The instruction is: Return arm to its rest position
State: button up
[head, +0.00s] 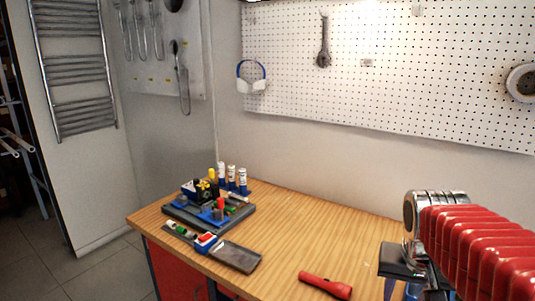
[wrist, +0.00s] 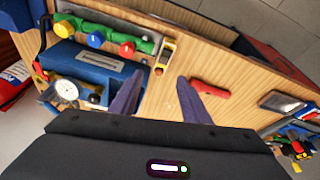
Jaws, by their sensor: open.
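My gripper (wrist: 156,82) shows in the wrist view with its two dark fingers spread apart. Nothing is between them, so it is open and empty. It is above the wooden workbench (wrist: 185,55), which also fills the lower middle of the head view (head: 300,225). In the head view the gripper's fingers cannot be made out clearly at the right, near the red ribbed arm. A red flashlight (wrist: 210,87) lies on the bench beside the right finger in the wrist view, apart from it. It also shows at the front of the bench in the head view (head: 325,286).
A blue box (wrist: 85,68) with a round gauge (wrist: 67,91) is left of the fingers. A green manifold (wrist: 110,36) with coloured knobs lies beyond it. A cluttered grey tray (head: 180,215) and a dark flat tray (head: 238,257) occupy the bench's left. The bench middle is clear.

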jog(key=s+a+f+n+t+y, duration=0.1)
jog(key=s+a+n, duration=0.3)
jog(key=s+a, duration=0.5)
jog(key=a+t+y, duration=0.1)
jog(key=a, duration=0.2)
jog(key=shift+s+a+f+n+t, duration=0.3)
jog(key=shift+f, duration=0.05)
jog(key=shift+c, duration=0.4)
